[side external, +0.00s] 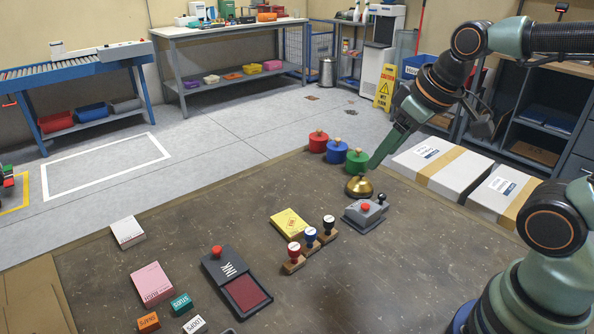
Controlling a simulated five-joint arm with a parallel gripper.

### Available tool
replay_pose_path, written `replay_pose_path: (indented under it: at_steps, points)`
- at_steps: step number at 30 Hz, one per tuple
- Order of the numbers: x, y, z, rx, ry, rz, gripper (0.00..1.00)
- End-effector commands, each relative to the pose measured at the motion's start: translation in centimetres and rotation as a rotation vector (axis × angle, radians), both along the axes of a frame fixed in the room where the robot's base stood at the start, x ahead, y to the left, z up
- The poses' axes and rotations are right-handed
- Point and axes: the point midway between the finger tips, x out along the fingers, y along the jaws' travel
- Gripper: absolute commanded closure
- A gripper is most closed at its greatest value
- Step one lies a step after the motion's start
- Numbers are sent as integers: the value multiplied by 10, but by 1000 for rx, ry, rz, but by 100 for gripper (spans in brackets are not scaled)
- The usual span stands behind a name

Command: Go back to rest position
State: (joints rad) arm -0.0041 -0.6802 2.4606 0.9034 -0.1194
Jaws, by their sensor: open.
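My gripper (376,164) is at the end of my green and dark arm, which reaches in from the upper right. Its tip points down and left, low over the table (365,290). A brass dome (357,188) sits right below the tip; I cannot tell whether they touch. The gripper's jaws are open, though the gap between them does not show from this side. No object shows held in them.
A grey box with a red button (365,213) is in front.

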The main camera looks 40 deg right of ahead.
Motion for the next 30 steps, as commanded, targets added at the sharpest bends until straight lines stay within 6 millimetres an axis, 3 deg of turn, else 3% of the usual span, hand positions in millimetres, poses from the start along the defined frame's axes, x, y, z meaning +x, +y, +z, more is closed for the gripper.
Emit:
replay_pose_path:
  at_steps: [6,30]
  points:
    - [-8,-1,2,55,-34,-112,36]
    - [-7,-1,2,55,-34,-110,36]
